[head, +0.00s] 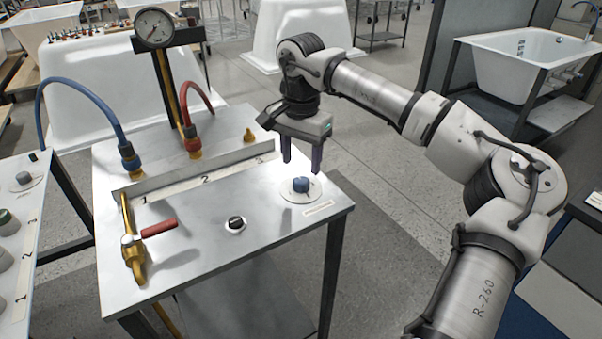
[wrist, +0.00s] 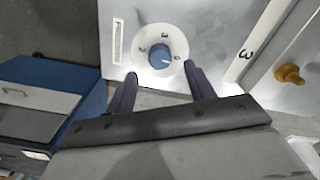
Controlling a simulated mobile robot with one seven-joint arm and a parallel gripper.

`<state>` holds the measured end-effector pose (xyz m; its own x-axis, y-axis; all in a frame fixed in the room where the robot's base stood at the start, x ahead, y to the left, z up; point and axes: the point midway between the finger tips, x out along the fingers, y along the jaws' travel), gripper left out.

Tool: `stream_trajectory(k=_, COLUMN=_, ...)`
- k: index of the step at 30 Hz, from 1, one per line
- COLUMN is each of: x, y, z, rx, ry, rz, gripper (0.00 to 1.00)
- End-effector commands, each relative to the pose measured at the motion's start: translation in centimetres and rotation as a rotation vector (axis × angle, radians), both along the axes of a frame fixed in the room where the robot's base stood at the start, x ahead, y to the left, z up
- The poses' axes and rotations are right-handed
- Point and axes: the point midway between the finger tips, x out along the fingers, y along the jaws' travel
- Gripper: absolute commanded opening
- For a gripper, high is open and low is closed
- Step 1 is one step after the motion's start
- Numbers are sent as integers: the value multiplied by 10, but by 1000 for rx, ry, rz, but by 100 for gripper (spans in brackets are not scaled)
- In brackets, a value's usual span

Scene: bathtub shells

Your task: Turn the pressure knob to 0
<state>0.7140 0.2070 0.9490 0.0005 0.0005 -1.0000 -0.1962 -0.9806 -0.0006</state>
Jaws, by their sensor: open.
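The pressure knob is a small blue knob (head: 301,184) on a round white dial plate at the right front of the metal table. In the wrist view the blue knob (wrist: 160,56) sits on its white dial (wrist: 147,40) with printed numerals, and a pale mark shows on the knob's right side. My gripper (head: 302,168) is open above the knob, pointing down. In the wrist view my gripper (wrist: 160,82) has its two dark fingers apart, with the knob just beyond their tips, roughly between them. I cannot tell whether a finger touches the knob.
A black knob (head: 236,223) and a red-handled brass valve (head: 158,228) are on the metal table (head: 190,270). A pressure gauge (head: 154,28) stands on a post behind. A brass fitting (wrist: 290,74) lies right of the dial.

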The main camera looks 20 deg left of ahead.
Motion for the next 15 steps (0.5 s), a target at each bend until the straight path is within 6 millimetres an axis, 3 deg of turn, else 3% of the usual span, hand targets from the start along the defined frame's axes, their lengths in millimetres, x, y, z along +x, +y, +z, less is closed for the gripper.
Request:
stream_trajectory(k=3, x=0, y=1, z=29, rx=1, ry=-3, rz=0, gripper=54)
stream_trajectory(k=9, x=0, y=1, z=67, rx=1, ry=-2, rz=0, gripper=54)
stream_trajectory(k=15, x=0, y=1, z=84, rx=0, ry=1, rz=1, gripper=54)
